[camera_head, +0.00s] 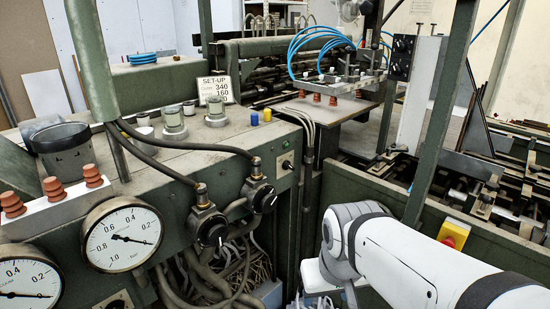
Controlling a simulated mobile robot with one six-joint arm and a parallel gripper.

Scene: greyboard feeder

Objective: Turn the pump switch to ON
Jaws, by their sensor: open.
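I cannot read any label that marks the pump switch. A small dark rotary knob on a pale plate (287,165) sits at the right end of the green panel (285,148); it may be the switch. Another pale plate with a dark knob (117,303) is cut off by the bottom edge, below the gauges. The setting of either knob is too small to tell. My white arm comes in from the lower right and bends down near the bottom centre. My gripper's fingers cannot be made out; they are hidden or below the frame.
Two black hose valves (209,227) (260,194) stick out from the panel, with loose hoses below. A large pressure gauge (122,235) is at the left. A red button on a yellow box (453,234) is close beside my arm. A green post (440,110) stands behind it.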

